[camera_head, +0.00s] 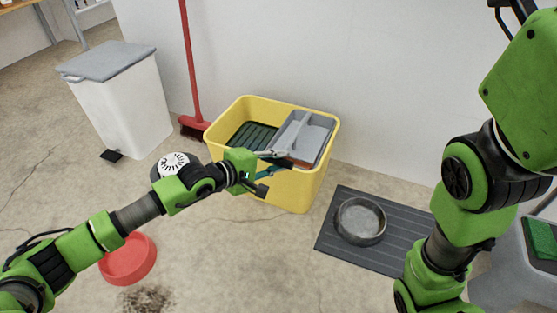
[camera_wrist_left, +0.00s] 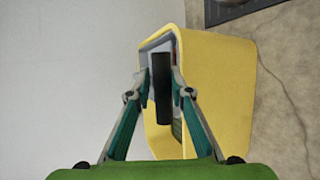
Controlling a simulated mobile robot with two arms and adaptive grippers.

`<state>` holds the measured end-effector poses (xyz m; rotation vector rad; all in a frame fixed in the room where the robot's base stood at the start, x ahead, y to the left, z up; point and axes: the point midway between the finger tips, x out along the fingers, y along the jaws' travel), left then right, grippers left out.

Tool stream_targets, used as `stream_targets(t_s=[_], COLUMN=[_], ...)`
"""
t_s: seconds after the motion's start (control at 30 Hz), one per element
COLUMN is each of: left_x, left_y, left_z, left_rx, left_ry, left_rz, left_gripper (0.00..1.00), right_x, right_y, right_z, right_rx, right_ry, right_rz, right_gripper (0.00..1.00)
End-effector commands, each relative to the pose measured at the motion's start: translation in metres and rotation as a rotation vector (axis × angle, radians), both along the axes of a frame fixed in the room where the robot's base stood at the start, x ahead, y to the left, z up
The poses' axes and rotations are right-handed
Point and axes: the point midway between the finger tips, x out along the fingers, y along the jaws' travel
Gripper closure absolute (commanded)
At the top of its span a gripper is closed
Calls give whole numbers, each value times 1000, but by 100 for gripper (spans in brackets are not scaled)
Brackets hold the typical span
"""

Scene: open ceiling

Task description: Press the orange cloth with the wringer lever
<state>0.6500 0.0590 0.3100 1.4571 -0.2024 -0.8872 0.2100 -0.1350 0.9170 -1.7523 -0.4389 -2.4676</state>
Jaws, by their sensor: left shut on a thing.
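The yellow mop bucket (camera_head: 300,190) stands against the wall and holds a grey wringer (camera_head: 312,135) on its right side. A light grey lever bar (camera_head: 296,128) runs across the wringer toward my left gripper (camera_head: 278,158). In the left wrist view, the dark lever handle (camera_wrist_left: 162,90) lies between the fingertips of my left gripper (camera_wrist_left: 161,82), which is shut on it. A thin orange-red edge, likely the orange cloth (camera_head: 324,151), shows beside the grey plate; the rest is hidden. My right arm comes in at the right, with its gripper out of frame.
A grey mat (camera_head: 335,235) with a metal bowl (camera_head: 360,221) lies right of the bucket. A white bin (camera_head: 125,105), a red broom (camera_head: 190,70) and a red bowl (camera_head: 128,260) are on the left. A grey stool (camera_head: 510,270) with a green cloth (camera_head: 541,238) stands at right.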

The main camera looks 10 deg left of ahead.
Motion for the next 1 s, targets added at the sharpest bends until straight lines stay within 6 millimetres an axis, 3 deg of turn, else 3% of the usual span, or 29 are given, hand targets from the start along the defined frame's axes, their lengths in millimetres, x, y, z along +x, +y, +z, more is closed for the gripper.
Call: stream_targets(t_s=[0.03,0.2,0.83,0.87,0.9,1.0], left_x=[0,1,1,0,1,1], left_y=[5,5,6,6,6,6], left_z=[-18,-32,-42,-42,-42,-41], left_rx=[6,7,10,10,10,11], left_ry=[19,19,20,20,20,17], left_rz=[9,10,9,9,9,10], left_gripper=[100,100,100,72,66,66], right_x=[-6,-11,-11,-11,-11,-11], right_y=[0,1,1,1,1,1], right_z=[-4,-8,-12,-12,-12,-12], right_rx=[0,-2,-1,-1,-2,-2], right_ry=[-17,-26,-27,-27,-27,-27], right_rz=[0,-1,-1,-1,-1,-1], right_gripper=[60,60,60,60,60,60])
